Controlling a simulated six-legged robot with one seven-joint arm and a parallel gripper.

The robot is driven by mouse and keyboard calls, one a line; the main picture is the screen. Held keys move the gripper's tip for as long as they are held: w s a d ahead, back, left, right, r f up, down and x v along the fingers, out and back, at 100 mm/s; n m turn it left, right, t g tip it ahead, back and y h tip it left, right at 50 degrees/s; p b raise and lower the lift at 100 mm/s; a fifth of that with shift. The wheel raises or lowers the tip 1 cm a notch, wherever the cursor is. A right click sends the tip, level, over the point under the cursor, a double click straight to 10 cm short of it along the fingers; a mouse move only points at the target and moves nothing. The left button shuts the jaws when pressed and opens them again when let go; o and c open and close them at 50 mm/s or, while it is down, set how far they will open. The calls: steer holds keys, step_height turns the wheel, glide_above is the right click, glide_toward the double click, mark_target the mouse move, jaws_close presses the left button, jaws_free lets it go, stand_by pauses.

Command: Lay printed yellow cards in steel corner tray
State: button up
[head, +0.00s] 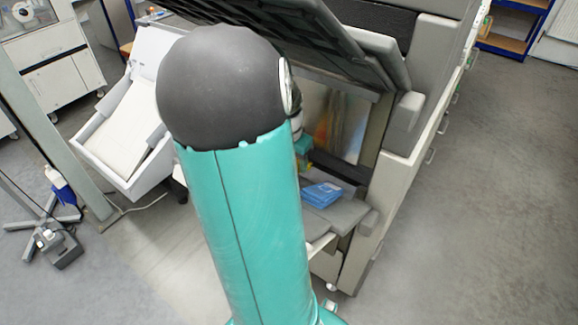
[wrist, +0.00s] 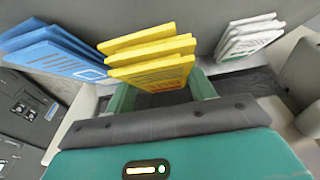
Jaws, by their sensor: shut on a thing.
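Several printed yellow cards (wrist: 150,52) lie in a stepped stack at the top middle of the wrist view. My gripper (wrist: 160,84) has one green finger at each side of the stack's near end and is shut on yellow cards; how many it holds I cannot tell. The yellow cards rest on or just above a grey surface. I cannot make out the steel corner tray in either view.
Blue cards (wrist: 52,52) lie left of the yellow ones and white cards (wrist: 250,37) lie right. The blue cards also show in the head view (head: 321,194) on a grey shelf (head: 345,214) of the large machine (head: 400,185). Its raised dark cover (head: 350,45) overhangs the shelf. Floor at right is clear.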

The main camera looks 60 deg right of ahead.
steer(key=shift+w+d+f, duration=0.2)
steer(key=shift+d+f, duration=0.1)
steer(key=shift+f, duration=0.15)
steer(key=shift+w+d+f, duration=0.15)
steer(key=shift+f, duration=0.45)
steer(key=shift+w+d+f, duration=0.1)
steer(key=shift+f, duration=0.95)
steer(key=shift+f, duration=0.1)
steer(key=shift+f, duration=0.2)
steer(key=o, duration=1.1)
steer(key=shift+r, duration=0.1)
